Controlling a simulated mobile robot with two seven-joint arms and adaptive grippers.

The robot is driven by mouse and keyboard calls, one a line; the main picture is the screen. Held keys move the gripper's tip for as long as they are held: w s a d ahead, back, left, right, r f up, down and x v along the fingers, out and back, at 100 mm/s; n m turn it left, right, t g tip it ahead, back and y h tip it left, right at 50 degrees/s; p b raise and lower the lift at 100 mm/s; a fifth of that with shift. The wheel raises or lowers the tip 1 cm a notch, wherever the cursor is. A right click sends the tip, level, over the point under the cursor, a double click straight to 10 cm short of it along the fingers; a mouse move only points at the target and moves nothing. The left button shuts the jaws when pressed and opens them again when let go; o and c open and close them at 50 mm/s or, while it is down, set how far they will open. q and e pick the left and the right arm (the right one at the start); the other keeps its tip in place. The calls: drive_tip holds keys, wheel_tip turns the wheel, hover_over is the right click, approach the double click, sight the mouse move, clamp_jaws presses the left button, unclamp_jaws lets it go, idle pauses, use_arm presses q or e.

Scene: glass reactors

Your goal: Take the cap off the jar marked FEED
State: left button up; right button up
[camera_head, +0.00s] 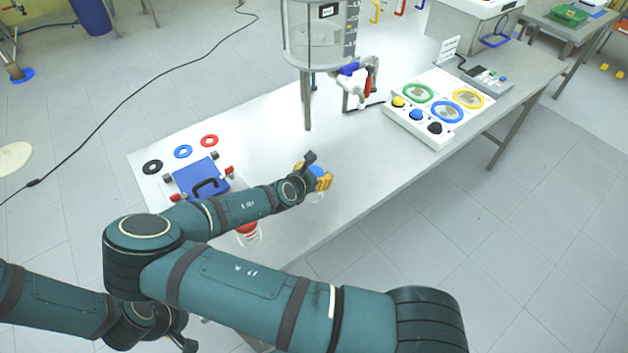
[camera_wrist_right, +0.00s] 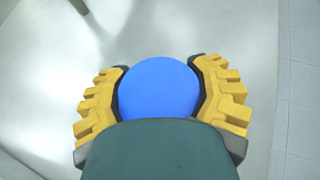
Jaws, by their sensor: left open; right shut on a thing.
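In the head view my right gripper (camera_head: 322,180) is over the table, its yellow fingers around a blue cap (camera_head: 316,171). A clear jar (camera_head: 315,197) shows just below the fingers, mostly hidden. In the right wrist view the gripper (camera_wrist_right: 160,88) is closed on both sides of the round blue cap (camera_wrist_right: 158,85). A second clear jar with a red cap (camera_head: 247,228) stands nearer, partly behind my right arm. No FEED label is readable on either jar. My left arm is at the lower left, but its fingers do not show.
A blue panel with a black handle (camera_head: 208,187) lies at the table's left, near black, blue and red rings. A glass reactor (camera_head: 318,40) stands at the back. A white panel with coloured rings and knobs (camera_head: 437,106) is at the right. The table between is mostly clear.

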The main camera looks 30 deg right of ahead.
wheel_tip(320, 180, up, 10)
drive_tip(key=shift+r+p, duration=0.1)
drive_tip(key=shift+p, duration=0.25)
drive_tip(key=o, duration=0.7)
drive_tip(key=c, duration=0.8)
drive_tip(key=shift+o, duration=0.2)
drive_tip(key=shift+s, duration=0.1)
